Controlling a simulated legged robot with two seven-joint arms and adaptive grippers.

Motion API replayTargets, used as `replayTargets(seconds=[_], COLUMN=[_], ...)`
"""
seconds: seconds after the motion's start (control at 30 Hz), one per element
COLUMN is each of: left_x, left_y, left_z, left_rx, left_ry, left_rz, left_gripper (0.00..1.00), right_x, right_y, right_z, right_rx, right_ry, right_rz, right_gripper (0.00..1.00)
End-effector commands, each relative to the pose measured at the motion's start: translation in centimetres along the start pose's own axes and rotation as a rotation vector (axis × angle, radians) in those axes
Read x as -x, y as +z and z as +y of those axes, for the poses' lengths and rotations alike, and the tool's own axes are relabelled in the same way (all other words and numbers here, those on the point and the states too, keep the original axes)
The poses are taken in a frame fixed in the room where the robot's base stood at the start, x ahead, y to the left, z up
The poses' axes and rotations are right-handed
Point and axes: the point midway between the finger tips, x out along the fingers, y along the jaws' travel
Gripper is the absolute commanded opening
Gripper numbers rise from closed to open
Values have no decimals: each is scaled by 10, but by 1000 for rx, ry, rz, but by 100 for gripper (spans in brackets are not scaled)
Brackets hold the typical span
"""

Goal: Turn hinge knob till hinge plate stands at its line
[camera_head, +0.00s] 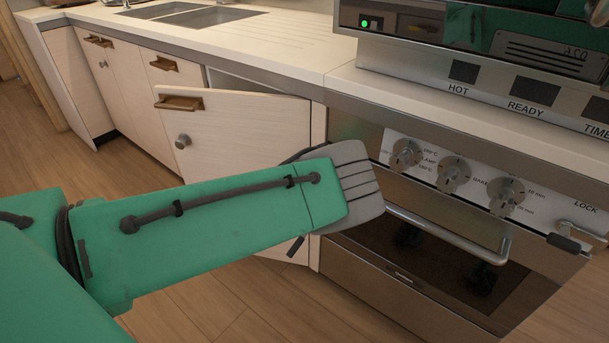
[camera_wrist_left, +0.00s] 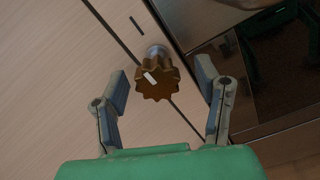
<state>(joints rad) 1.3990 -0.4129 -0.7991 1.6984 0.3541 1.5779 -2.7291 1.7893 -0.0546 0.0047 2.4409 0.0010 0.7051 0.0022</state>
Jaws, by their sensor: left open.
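The hinge knob (camera_wrist_left: 158,80) is brown and lobed, with a white mark on its face, and shows in the left wrist view. It sits on a short metal stem beside the dark gap between pale panels. My left gripper (camera_wrist_left: 163,84) is open, with one finger on each side of the knob and visible space between. In the head view my green arm and grey wrist cover the knob; only a dark finger part (camera_head: 296,246) shows below the wrist. I cannot make out the hinge plate or its line for certain. My right gripper is not in view.
A cabinet door (camera_head: 240,135) with a round metal pull stands ajar behind my left arm. To the right is an oven with several dials (camera_head: 453,172) and a bar handle (camera_head: 450,235) close to my wrist. The worktop (camera_head: 270,45) lies above; wooden floor is open below.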

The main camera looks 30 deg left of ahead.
Motion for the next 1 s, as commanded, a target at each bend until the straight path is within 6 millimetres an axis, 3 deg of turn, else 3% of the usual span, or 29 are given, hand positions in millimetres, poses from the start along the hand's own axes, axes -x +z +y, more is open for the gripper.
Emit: replayTargets(seconds=[0.03, 0.1, 0.43, 1.0], left_x=[0, 0, 4, 60], left_y=[0, 1, 2, 1], left_z=[0, 1, 1, 1], left_rx=[0, 0, 1, 1], left_ry=[1, 1, 2, 1], left_rz=[-1, -2, -2, 0], left_gripper=[80, 100, 100, 100], right_x=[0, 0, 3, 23], right_y=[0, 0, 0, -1], right_z=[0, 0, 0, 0], right_rx=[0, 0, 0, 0], right_ry=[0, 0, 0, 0], right_rz=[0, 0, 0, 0], right_gripper=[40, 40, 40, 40])
